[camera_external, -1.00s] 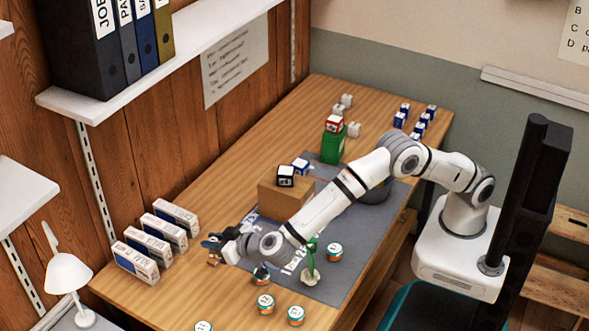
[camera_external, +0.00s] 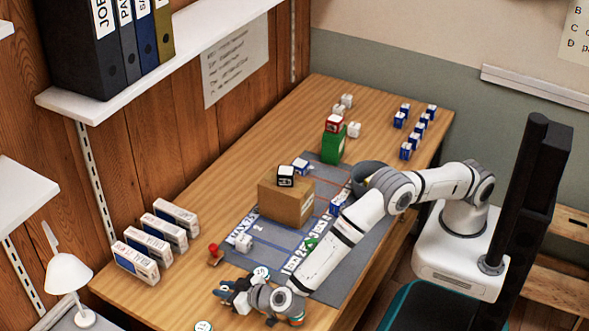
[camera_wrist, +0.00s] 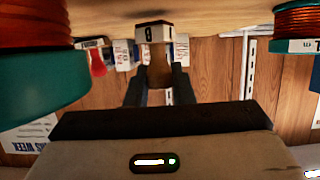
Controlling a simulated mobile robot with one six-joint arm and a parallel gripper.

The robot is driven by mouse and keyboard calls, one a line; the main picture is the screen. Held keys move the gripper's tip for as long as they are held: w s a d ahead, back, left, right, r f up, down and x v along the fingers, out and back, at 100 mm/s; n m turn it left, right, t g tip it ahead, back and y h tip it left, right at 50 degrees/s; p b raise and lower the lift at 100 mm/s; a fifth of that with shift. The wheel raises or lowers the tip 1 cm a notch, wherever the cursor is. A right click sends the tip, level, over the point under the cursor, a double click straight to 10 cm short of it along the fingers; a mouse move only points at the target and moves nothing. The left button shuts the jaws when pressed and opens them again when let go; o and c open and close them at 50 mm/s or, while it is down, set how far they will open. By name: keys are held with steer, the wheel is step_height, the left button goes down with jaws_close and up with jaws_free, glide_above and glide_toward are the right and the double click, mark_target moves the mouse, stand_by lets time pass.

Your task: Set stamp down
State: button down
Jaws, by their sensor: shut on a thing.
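The stamp (camera_wrist: 160,68) has a brown handle and a pale block with a dark mark and a dark red edge. In the wrist view it sits between the two dark fingers of my gripper (camera_wrist: 159,88), which is shut on its handle. The block points toward the tabletop, which shows at the top of that view; I cannot tell whether it touches. In the outside view my gripper (camera_external: 228,294) is low over the front of the table, and the stamp is hard to make out. A red-knobbed stamp (camera_external: 213,254) stands apart on the table; its red knob also shows in the wrist view (camera_wrist: 97,62).
Teal-and-orange round spools stand close on both sides in the wrist view, left (camera_wrist: 40,90) and right (camera_wrist: 298,30). A cardboard box (camera_external: 290,207) stands on the grey mat (camera_external: 335,268). White cartons (camera_external: 165,238) line the left table edge.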

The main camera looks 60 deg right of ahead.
steer(key=shift+f, duration=0.25)
steer(key=shift+f, duration=0.1)
steer(key=shift+f, duration=0.15)
steer(key=c, duration=1.3)
jaws_free()
steer(key=shift+o, duration=0.2)
steer(key=shift+r, duration=0.35)
steer(key=v, duration=1.2)
